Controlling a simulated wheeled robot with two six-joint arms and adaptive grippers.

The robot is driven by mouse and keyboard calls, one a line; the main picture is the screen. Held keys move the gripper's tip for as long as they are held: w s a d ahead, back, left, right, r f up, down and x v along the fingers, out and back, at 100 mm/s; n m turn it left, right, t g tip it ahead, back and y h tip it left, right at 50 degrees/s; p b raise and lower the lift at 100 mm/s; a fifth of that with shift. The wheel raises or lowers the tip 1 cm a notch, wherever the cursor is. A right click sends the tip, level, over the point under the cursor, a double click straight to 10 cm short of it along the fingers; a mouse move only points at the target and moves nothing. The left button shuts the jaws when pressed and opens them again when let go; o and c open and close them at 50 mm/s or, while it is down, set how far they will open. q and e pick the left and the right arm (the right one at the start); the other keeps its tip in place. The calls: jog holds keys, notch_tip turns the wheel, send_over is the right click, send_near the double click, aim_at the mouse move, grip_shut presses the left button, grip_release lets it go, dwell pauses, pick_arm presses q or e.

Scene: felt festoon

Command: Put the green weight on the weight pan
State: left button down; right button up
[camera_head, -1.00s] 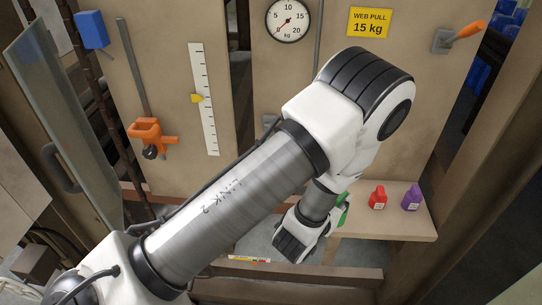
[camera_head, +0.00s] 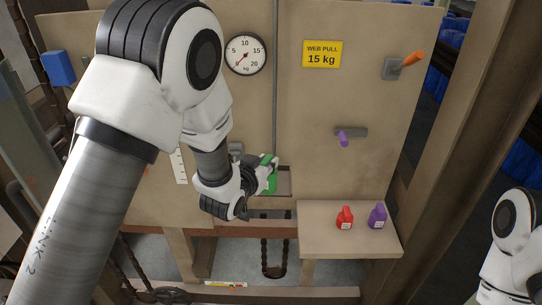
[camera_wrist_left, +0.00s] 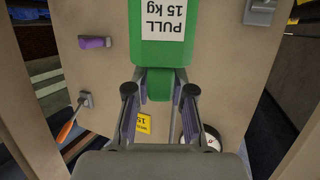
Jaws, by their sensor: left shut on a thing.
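The green weight (camera_head: 271,176) is held by my left gripper (camera_head: 262,177) in front of the back panel. In the left wrist view the green weight (camera_wrist_left: 160,50) fills the top middle, its "PULL 15 kg" label upside down. The left gripper's fingers (camera_wrist_left: 159,88) are shut on its narrow end. In the head view the weight is at the lower end of a thin vertical rod, over what looks like the weight pan (camera_head: 284,184), partly hidden. I cannot tell whether they touch. My right gripper is out of view.
A red weight (camera_head: 345,217) and a purple weight (camera_head: 377,215) stand on the shelf (camera_head: 320,243) to the right. A purple peg (camera_head: 343,138) and an orange-handled lever (camera_head: 412,59) stick out from the panel. The dial (camera_head: 245,54) is above the weight.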

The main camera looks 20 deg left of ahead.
pick_arm(q)
jog(key=p+x, duration=0.1)
jog(key=x, duration=0.1)
jog(key=a+p+x, duration=0.1)
jog(key=x, duration=0.2)
jog(key=f+p+x, duration=0.1)
jog(key=p+x, duration=0.1)
jog(key=x, duration=0.1)
jog(key=shift+a, duration=0.15)
jog(key=shift+f, duration=0.25)
jog(key=shift+s, duration=0.1)
jog(key=c, duration=1.4)
grip_release()
jog(key=shift+f, duration=0.25)
jog(key=o, duration=0.4)
